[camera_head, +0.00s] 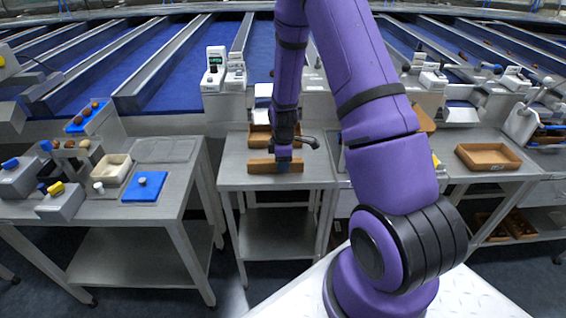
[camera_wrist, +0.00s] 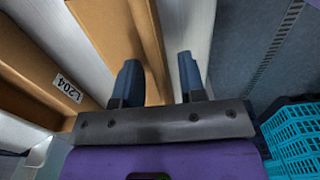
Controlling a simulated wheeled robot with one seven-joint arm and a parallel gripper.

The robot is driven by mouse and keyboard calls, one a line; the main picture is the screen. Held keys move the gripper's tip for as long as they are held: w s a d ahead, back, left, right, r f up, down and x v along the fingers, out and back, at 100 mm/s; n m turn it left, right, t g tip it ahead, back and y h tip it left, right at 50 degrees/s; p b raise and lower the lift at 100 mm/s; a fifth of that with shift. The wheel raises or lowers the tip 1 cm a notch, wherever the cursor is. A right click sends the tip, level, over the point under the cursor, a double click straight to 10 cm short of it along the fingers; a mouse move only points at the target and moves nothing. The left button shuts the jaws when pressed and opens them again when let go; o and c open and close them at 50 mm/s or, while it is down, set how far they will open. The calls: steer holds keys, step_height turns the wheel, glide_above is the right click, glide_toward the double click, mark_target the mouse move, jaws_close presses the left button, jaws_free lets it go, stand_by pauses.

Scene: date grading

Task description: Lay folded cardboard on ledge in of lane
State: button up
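The folded cardboard appears to be the flat brown piece (camera_head: 262,166) lying on the small middle table (camera_head: 232,180). In the wrist view a brown cardboard piece (camera_wrist: 105,28) with a darker edge passes behind my left finger. My gripper (camera_head: 284,160) is low over this piece, pointing down. In the wrist view my gripper (camera_wrist: 160,82) has its fingers well apart. The cardboard's edge shows between them, with a gap to the right finger. The blue lanes (camera_head: 178,62) lie at the back between metal dividers. I cannot tell which ledge is meant.
A left table (camera_head: 175,185) holds a blue mat (camera_head: 144,187) and trays. A brown tray (camera_head: 488,157) sits on the right table. A turquoise crate (camera_wrist: 297,138) is at lower right.

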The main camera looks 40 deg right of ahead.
steer(key=s+a+r+m+t, duration=0.1)
steer(key=s+a+r+m, duration=0.15)
steer(key=r, duration=0.85)
steer(key=s+a+r+m+t, duration=0.1)
steer(key=s+a+r, duration=0.15)
steer(key=r, duration=0.75)
steer(key=s+a+r+m, duration=0.2)
steer(key=s+r, duration=0.1)
steer(key=r, duration=0.8)
steer(key=s+a+r+m+t, duration=0.1)
steer(key=s+a+r+m, duration=0.1)
steer(key=s, duration=0.7)
steer(key=s+a+r+m+t, duration=0.2)
steer(key=s+a+r+m, duration=0.1)
steer(key=s+r, duration=0.4)
steer(key=s+a, duration=0.1)
steer(key=s, duration=0.1)
steer(key=shift+s+m, duration=0.3)
steer(key=shift+m, duration=0.05)
